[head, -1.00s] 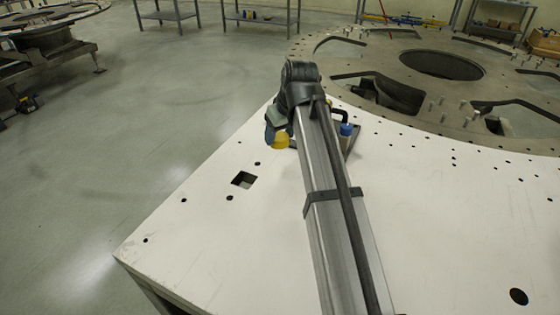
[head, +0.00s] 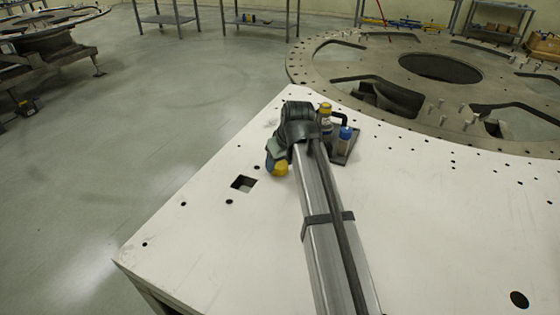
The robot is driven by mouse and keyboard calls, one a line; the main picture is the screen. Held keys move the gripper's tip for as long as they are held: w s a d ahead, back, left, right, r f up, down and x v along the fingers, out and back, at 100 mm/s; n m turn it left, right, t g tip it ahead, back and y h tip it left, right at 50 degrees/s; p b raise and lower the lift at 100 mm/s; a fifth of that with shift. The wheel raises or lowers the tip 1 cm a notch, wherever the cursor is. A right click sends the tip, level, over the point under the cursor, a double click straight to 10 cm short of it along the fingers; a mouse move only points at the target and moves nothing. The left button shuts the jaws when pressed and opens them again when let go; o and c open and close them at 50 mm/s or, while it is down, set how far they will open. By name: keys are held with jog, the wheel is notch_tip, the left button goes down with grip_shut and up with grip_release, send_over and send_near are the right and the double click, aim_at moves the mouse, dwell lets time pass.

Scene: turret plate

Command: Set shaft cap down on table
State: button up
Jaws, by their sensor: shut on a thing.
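My gripper (head: 275,163) is at the far end of my arm, over the white table (head: 430,240) near its left edge. A small rounded yellow piece (head: 280,169), taken to be the shaft cap, shows at the gripper's end. The gripper is shut on it. The fingers are mostly hidden by my wrist, and I cannot tell whether the piece touches the table.
A dark caddy (head: 352,146) with a yellow-topped bottle (head: 325,110) and a blue-topped bottle (head: 345,136) stands just right of my wrist. A square hole (head: 243,183) lies left of the gripper. A large round metal plate (head: 320,62) is behind. The front left tabletop is clear.

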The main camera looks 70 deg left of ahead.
jog(key=shift+f, duration=0.1)
jog(key=o, duration=1)
jog(key=v, duration=1.2)
